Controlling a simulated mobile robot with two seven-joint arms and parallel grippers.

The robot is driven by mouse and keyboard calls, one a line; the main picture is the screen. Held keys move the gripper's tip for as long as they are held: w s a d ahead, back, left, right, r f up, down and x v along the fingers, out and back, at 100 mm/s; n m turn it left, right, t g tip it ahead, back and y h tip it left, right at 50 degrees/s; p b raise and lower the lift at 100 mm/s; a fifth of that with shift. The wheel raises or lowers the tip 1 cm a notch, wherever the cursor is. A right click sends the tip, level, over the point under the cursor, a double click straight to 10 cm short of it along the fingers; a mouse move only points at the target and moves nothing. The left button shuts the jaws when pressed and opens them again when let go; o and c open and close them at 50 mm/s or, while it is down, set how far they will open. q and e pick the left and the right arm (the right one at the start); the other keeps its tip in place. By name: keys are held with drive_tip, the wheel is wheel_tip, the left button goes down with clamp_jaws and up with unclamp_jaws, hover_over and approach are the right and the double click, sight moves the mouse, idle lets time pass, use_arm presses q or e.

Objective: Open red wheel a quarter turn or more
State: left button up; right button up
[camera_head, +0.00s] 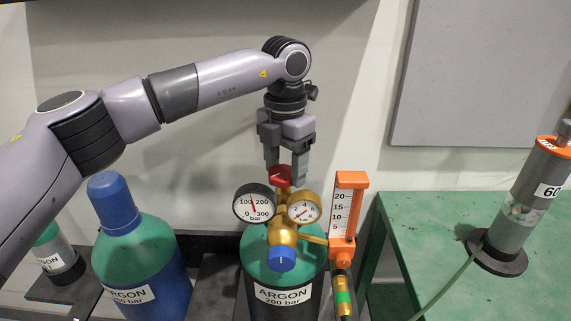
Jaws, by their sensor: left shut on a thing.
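The red wheel (280,174) sits on top of the brass valve of the middle green-shouldered argon cylinder (259,272). My left gripper (285,177) comes down from above with its fingers pointing down, shut on the red wheel. The fingers hide part of the wheel, so its turn angle cannot be told. Below the wheel are two round gauges, a larger one (255,204) at left and a smaller one (303,208) at right. A blue knob (281,259) faces forward on the brass regulator. My right gripper is not in view.
An orange flowmeter (350,182) stands close right of the regulator. A blue-capped argon cylinder (118,204) stands at left, under my left arm. At right, a green table (479,221) holds a grey cylinder device (517,221) with a hose.

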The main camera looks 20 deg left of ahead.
sight(285, 171)
use_arm(q)
drive_tip(key=o, duration=1.1)
drive_tip(key=shift+c, duration=0.2)
drive_tip(key=shift+r, duration=0.1)
wheel_tip(285, 171, up, 7)
drive_tip(key=shift+r, duration=0.1)
